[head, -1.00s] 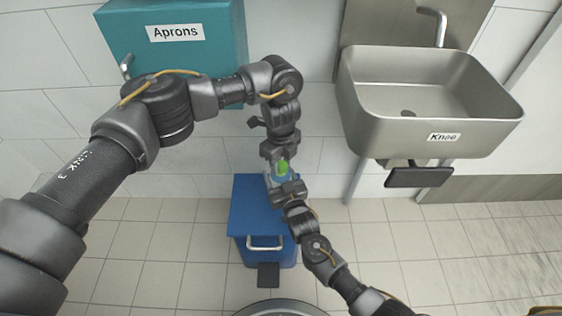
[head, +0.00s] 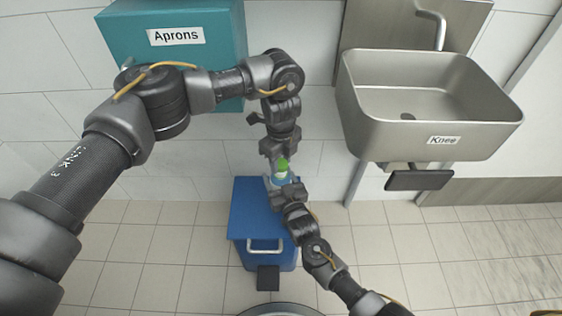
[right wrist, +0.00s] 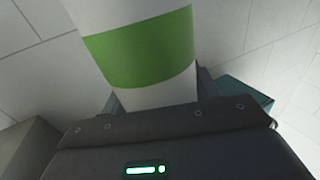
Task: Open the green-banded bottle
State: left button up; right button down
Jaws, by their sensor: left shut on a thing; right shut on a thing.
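The green-banded bottle (right wrist: 140,48) is white with a broad green band in the right wrist view. It stands between the jaws of my right gripper (right wrist: 155,108), which is shut on it. In the head view the small bottle (head: 280,179) sits above my right gripper (head: 283,189). I cannot tell whether the cap and bottle are apart.
A blue bin (head: 248,211) with a pedal stands on the tiled floor below the grippers. A teal cabinet labelled Aprons (head: 215,65) hangs at the upper left.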

aim_at(281, 163)
pick_arm(q)
jog(key=shift+r, duration=0.15)
jog(key=shift+r, duration=1.9)
pick_arm(e)
jog(key=shift+c, duration=1.5)
grip_release()
pick_arm(q)
jog(key=shift+r+p, duration=0.95)
pick_arm(e)
jog(key=v, duration=1.2)
